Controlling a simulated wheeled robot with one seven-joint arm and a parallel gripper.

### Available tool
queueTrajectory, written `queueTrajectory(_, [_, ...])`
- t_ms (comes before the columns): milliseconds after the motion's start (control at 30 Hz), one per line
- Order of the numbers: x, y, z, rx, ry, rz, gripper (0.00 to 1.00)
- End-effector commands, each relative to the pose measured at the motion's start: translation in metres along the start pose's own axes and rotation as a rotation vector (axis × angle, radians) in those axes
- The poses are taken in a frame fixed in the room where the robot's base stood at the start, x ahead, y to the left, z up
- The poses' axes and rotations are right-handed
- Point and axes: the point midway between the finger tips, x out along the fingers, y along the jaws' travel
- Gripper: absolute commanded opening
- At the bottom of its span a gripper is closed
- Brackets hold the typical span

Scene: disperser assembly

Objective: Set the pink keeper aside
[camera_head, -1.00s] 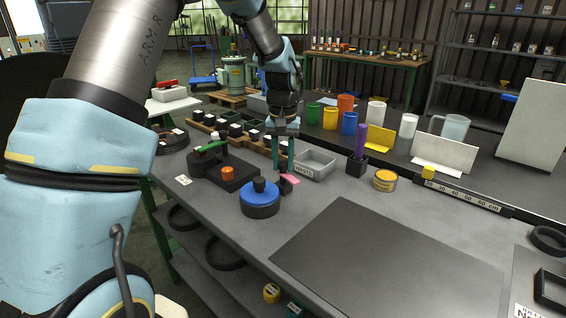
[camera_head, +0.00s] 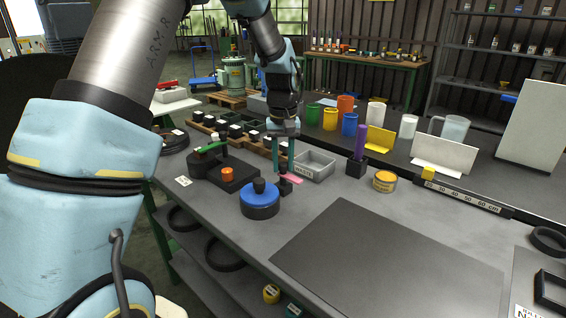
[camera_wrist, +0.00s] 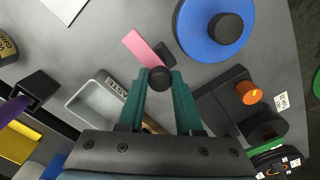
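The pink keeper (camera_wrist: 140,49) is a flat pink bar on the grey bench. In the wrist view a round black knob (camera_wrist: 159,77) is at its near end, and a small dark block (camera_wrist: 163,53) is beside it. My gripper (camera_wrist: 161,76) points down with its two teal fingers close against the knob on both sides, so it appears shut on it. In the head view the pink keeper (camera_head: 293,179) shows as a small strip under my gripper (camera_head: 283,172), partly hidden by the dark block. I cannot tell whether it is lifted.
A blue-topped disc with a black knob (camera_head: 260,200) stands close in front. A grey tray (camera_head: 315,166) is to the right, and a black fixture with an orange knob (camera_head: 227,174) to the left. A purple tool in a holder (camera_head: 360,145) is farther right. The large dark mat (camera_head: 385,262) is bare.

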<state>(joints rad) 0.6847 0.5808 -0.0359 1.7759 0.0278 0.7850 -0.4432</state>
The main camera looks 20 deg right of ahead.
Motion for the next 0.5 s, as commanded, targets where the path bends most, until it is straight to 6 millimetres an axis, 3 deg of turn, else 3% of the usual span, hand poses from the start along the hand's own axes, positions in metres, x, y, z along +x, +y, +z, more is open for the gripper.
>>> queueTrajectory(33, [-0.0003, 0.0, -0.0007, -0.001, 0.002, 0.001, 0.39])
queueTrajectory(267, [-0.0001, -0.0001, -0.0003, 0.0, 0.001, 0.0, 0.64])
queueTrajectory(500, [-0.0007, 0.0, -0.0001, 0.001, 0.0, 0.0, 0.64])
